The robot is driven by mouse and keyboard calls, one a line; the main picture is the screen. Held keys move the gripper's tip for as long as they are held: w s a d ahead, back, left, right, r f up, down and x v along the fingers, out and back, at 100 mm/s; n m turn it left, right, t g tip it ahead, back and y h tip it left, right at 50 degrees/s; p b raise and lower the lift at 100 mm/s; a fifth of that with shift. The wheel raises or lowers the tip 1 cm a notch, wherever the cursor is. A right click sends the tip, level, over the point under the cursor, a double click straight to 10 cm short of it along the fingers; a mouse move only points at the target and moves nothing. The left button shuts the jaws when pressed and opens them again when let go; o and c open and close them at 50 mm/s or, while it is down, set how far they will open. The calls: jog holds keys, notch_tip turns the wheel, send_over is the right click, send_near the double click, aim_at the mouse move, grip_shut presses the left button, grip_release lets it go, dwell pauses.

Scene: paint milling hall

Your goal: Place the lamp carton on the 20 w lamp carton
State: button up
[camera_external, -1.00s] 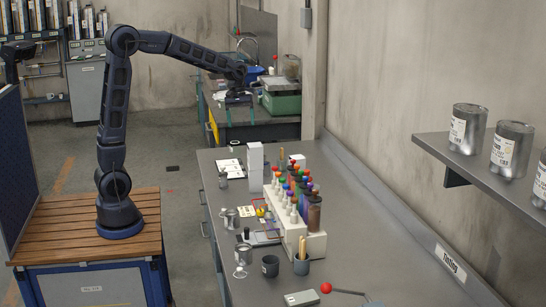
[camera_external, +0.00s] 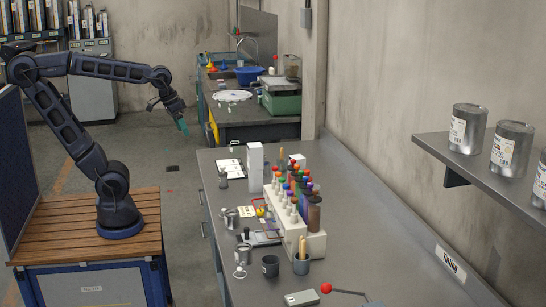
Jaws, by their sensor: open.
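A tall white carton stack (camera_external: 255,168) stands upright at the far left part of the grey bench. It looks like one white carton set squarely on another; print on them is too small to read, so I cannot tell which is the 20 w lamp carton. My gripper (camera_external: 184,128) is open and empty, with teal fingers pointing down. It is over the floor, left of the bench and well apart from the stack.
A white rack (camera_external: 295,225) with colour bottles stands right of and nearer than the stack. A sink bench (camera_external: 245,115) lies behind. The floor between my base and the bench is clear.

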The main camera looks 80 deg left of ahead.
jog(key=s+m, duration=0.1)
jog(key=s+d+f, duration=0.1)
jog(key=s, duration=0.1)
jog(key=s+f+m, duration=0.1)
jog(key=s, duration=0.1)
jog(key=shift+d+m+t, duration=0.15)
jog(key=shift+m+t, duration=0.15)
jog(key=shift+t, duration=0.1)
